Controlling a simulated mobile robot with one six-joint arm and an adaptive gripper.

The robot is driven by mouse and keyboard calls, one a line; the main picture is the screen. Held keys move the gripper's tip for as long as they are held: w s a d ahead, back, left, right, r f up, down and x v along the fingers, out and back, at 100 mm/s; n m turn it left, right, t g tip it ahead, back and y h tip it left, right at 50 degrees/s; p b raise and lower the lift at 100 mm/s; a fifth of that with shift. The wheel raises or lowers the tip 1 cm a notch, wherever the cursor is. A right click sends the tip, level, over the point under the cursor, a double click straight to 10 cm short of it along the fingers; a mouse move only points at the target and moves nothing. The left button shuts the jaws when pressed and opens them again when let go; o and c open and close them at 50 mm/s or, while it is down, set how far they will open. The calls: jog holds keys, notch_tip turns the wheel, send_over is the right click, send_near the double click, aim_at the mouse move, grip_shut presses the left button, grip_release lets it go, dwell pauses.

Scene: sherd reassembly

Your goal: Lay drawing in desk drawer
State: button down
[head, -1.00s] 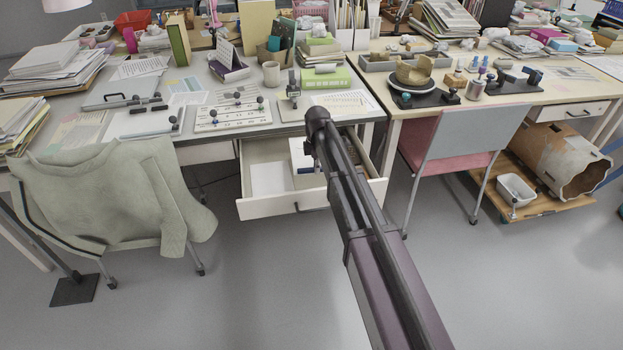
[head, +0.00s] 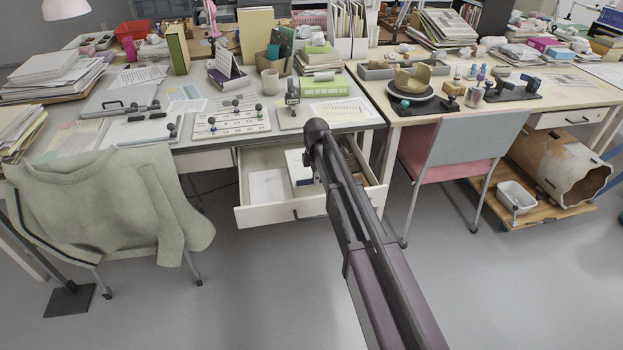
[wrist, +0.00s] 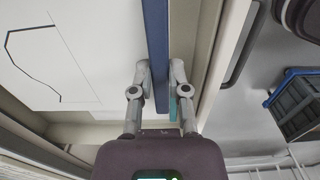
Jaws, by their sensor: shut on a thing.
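The desk drawer (head: 265,214) is pulled open under the left desk. A white sheet (head: 268,186) lies in its left part. My gripper (wrist: 163,88) is low in the drawer, just inside the front panel, and shut on a thin blue-edged thing (wrist: 157,40) between its fingers. In the wrist view a white sheet with a dark line drawn on it, the drawing (wrist: 75,55), lies flat to the left of the fingers. Whether the drawing is joined to the blue edge I cannot tell. In the head view my arm hides the fingertips.
The drawer's front panel (wrist: 222,60) is close to the right finger. The desktop (head: 205,150) above is crowded. A pink-seated chair (head: 455,150) stands to the right, and a chair with a green sweater (head: 110,205) to the left.

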aim_at(316, 192)
jog(key=shift+w+d+f+b, duration=0.1)
jog(key=shift+w+f+b, duration=0.1)
jog(key=shift+f+b, duration=0.8)
jog(key=shift+f, duration=0.15)
jog(key=shift+f+b, duration=1.75)
jog(key=shift+b, duration=0.05)
jog(key=shift+f+b, duration=0.5)
jog(key=shift+b, duration=0.05)
dwell(0.7)
jog(key=c, duration=0.5)
grip_release()
jog(key=shift+c, duration=0.2)
jog(key=o, duration=0.5)
